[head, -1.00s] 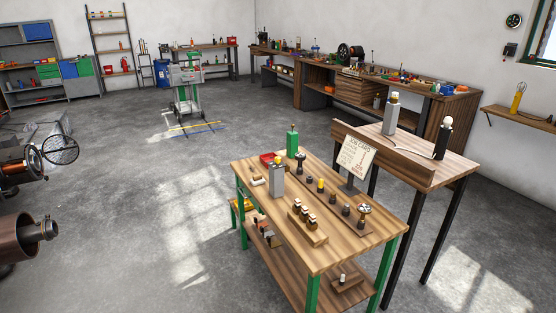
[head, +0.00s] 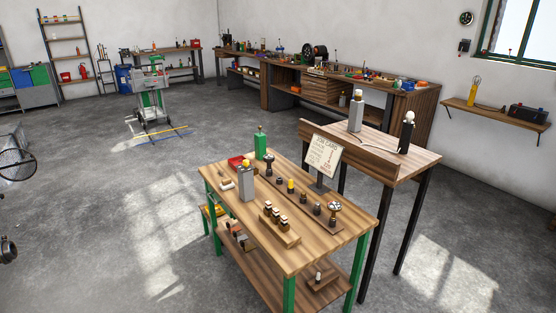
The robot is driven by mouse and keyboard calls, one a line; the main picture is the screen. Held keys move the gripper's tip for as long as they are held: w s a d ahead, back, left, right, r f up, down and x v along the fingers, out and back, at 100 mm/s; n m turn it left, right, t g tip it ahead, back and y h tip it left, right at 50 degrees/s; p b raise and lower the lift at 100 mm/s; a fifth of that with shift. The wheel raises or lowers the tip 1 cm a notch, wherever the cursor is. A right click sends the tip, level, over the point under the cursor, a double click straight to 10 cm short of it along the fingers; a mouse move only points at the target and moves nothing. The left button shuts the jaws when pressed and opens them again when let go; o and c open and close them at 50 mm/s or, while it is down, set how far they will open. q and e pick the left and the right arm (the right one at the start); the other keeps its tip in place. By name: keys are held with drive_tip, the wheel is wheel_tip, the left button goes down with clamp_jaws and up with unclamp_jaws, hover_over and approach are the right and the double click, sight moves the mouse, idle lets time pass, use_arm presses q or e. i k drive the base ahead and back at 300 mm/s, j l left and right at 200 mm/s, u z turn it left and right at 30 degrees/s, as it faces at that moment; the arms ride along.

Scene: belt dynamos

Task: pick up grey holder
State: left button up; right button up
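A similar grey holder (head: 356,113) with a pale top stands on the higher wooden table at the back right. I cannot tell which of the two the task names. Neither of my grippers shows in the head view.
A black holder (head: 406,132) stands on the higher table (head: 420,161). Open floor lies left.

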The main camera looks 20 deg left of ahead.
sight(246, 175)
drive_tip(key=i+j+z, duration=0.15)
drive_tip(key=j+z, duration=0.15)
drive_tip(key=j, duration=0.2)
drive_tip(key=i+j+z, duration=0.1)
drive_tip(key=j+z, duration=0.2)
drive_tip(key=j, duration=0.25)
drive_tip(key=j+z, duration=0.25)
drive_tip(key=j, duration=0.35)
drive_tip(key=j+z, duration=0.25)
drive_tip(key=j, duration=3.45)
